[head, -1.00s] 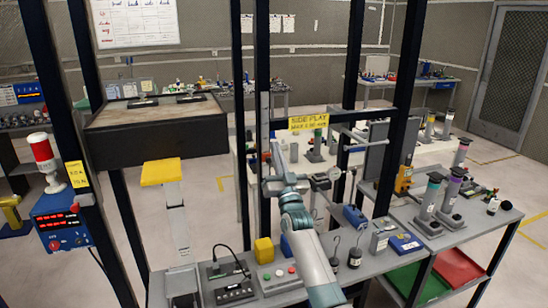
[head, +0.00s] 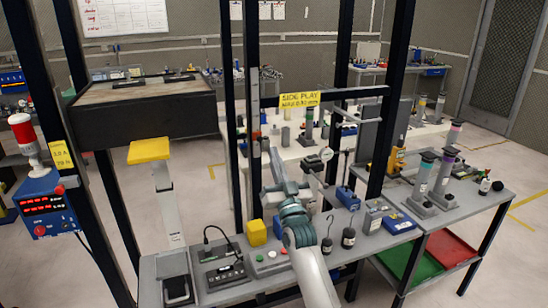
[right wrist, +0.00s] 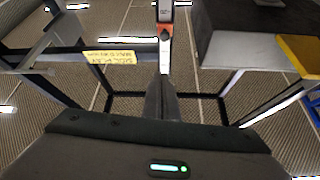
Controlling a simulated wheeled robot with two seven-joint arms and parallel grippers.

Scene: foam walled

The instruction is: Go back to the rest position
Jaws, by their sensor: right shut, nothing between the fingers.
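My right arm comes in from the bottom of the head view and reaches up over the grey bench (head: 215,297). My right gripper (head: 268,150) is at its far end, small and partly lost against the dark posts, below and left of the yellow side-play sign (head: 300,98). In the right wrist view the dark fingers of my right gripper (right wrist: 162,100) are together with nothing between them. My left arm and left gripper are not in view.
Dark upright posts and a crossbar stand close around my right arm. A yellow-topped post (head: 149,151) stands left. Open floor shows beyond.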

